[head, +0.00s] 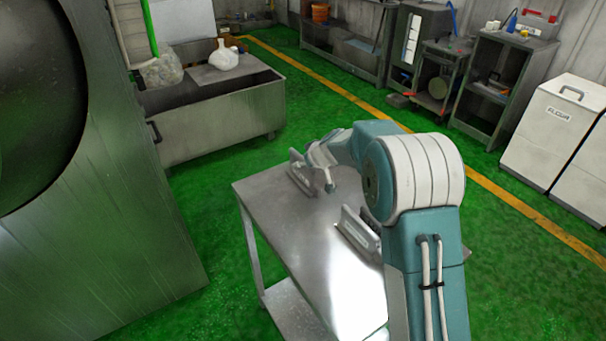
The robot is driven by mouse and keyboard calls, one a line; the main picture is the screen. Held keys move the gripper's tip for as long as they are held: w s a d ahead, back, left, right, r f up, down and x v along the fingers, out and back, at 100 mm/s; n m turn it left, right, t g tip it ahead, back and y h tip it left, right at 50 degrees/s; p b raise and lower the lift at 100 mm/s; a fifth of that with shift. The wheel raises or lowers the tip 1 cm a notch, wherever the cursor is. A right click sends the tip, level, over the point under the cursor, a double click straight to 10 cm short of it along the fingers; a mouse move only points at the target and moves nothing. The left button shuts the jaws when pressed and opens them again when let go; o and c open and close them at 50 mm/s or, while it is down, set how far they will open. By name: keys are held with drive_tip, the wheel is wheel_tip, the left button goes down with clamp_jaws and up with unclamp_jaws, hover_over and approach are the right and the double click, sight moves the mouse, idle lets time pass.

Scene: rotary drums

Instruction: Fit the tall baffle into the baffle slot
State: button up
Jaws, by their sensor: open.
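Two grey metal pieces that look like baffles stand on the steel table. One baffle (300,174) is near the table's far left edge. The other baffle (356,231) is closer to me, partly covered by my arm. I cannot tell which is the tall one. My gripper (325,176) is open beside the far baffle, on its right; I cannot tell whether they touch. The large steel drum machine (125,200) is on the left with a dark round opening (38,95). I cannot make out a baffle slot in it.
The steel table (290,238) has bare room at its front. A steel trough (225,122) with a white sack (224,55) on its board stands behind. Shelves (505,85) and white cabinets (553,130) line the right. Green floor is clear between the drum machine and table.

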drive_tip(key=shift+x, duration=0.85)
clamp_jaws()
drive_tip(key=shift+r, duration=0.1)
drive_tip(key=shift+r, duration=0.2)
wheel_tip(320, 180, up, 3)
drive_tip(key=shift+f, duration=0.25)
drive_tip(key=s+d+r, duration=0.3)
drive_tip(key=s+r, duration=0.7)
drive_tip(key=s, duration=0.3)
drive_tip(key=shift+s, duration=0.35)
